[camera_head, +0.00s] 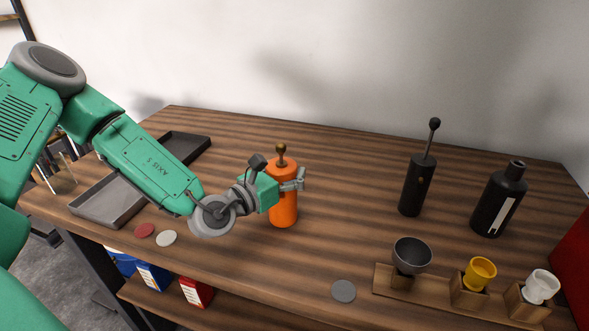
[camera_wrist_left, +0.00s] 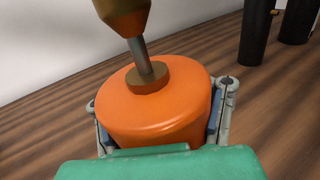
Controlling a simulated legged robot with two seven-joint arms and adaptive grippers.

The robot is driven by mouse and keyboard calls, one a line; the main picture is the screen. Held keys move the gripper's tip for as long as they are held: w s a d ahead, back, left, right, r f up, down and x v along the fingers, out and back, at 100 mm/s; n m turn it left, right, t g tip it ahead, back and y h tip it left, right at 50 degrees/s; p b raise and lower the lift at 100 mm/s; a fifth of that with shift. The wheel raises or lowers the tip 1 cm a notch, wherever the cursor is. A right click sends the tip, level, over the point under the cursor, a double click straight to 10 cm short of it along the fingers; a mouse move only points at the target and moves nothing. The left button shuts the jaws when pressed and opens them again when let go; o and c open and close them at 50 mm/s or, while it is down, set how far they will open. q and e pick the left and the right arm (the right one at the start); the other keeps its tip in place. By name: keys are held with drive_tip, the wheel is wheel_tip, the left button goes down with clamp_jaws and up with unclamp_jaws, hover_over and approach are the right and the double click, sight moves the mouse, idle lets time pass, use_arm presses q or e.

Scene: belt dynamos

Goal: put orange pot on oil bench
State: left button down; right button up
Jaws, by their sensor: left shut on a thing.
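The orange pot (camera_head: 284,207) is an upright cylinder with a brass-knobbed pump rod on top. It stands on or just above the wooden bench (camera_head: 330,190), around the middle; I cannot tell whether its base touches. My left gripper (camera_head: 297,183) is shut around the pot's upper body. In the left wrist view, the fingers sit on both sides of the orange pot (camera_wrist_left: 155,110), and its brass knob is cut off at the top edge. My right gripper is not in view.
A black pump pot (camera_head: 412,187) and a black bottle (camera_head: 498,201) stand at the right. Wooden holders with a grey bowl (camera_head: 411,255), a yellow cup (camera_head: 480,273) and a white cup (camera_head: 541,286) line the front right. A grey tray (camera_head: 108,202) and coloured discs lie left.

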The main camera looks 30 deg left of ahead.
use_arm(q)
drive_tip(key=c, duration=0.5)
unclamp_jaws()
drive_tip(key=shift+a+f, duration=0.15)
drive_tip(key=shift+a, duration=0.1)
drive_tip(key=shift+o, duration=0.4)
drive_tip(key=shift+a, duration=0.2)
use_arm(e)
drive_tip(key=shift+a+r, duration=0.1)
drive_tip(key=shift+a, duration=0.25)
use_arm(q)
drive_tip(key=shift+d, duration=0.1)
